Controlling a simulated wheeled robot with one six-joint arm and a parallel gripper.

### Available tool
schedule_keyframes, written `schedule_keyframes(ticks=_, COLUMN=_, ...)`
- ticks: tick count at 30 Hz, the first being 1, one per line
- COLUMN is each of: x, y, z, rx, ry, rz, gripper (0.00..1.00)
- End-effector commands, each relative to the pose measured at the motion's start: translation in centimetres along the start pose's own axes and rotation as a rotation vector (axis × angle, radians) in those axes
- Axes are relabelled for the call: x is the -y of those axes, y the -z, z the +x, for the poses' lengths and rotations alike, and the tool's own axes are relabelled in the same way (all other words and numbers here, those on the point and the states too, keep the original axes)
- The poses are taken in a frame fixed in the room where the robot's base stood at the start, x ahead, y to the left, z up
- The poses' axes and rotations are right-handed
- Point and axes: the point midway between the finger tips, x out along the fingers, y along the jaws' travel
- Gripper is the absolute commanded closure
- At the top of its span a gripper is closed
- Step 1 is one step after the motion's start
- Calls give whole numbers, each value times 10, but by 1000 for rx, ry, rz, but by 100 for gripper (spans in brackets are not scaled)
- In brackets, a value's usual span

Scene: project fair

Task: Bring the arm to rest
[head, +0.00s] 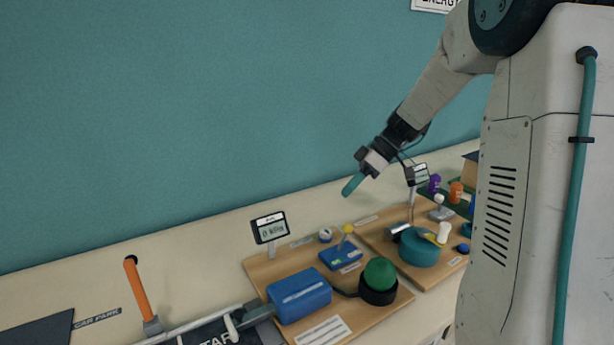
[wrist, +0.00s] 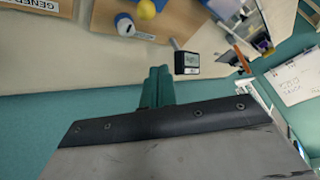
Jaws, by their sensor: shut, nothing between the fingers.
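My arm reaches down and left from my column in the head view. My gripper (head: 353,185) has teal fingers that are together, with nothing between them. It is in the air above the back of the table, in front of the teal wall, apart from the boards below.
An orange-handled lever (head: 138,290) stands left. The air left of my gripper is clear.

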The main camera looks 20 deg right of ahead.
Motion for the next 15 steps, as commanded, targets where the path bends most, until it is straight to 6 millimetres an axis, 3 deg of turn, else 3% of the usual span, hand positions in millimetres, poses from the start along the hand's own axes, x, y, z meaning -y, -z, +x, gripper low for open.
schedule_keyframes(ticks=8, x=0, y=0, z=0, rx=2, ry=0, rz=86, gripper=100)
schedule_keyframes(ticks=12, x=9, y=-19, z=8, rx=60, ry=18, rz=311, gripper=100)
schedule_keyframes(ticks=15, x=32, y=-33, z=10, rx=133, ry=11, rz=493, gripper=100)
